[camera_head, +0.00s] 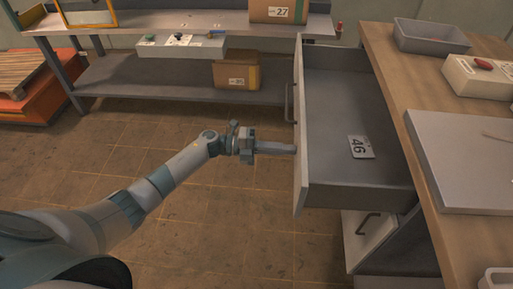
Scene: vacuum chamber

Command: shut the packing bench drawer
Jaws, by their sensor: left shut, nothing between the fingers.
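The packing bench drawer (335,115) is pulled out to the left of the bench, and its grey inside shows. A card marked 46 (361,147) lies on its floor. The drawer's front panel (299,125) faces left and carries a dark handle (288,102). My left gripper (292,149) is shut and empty. Its fingertips are at the outer face of the front panel, nearer to me than the handle; I cannot tell whether they touch it. My right gripper is not in view.
A lower drawer (368,238) sits below. A shelf (180,85) with boxes stands behind.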

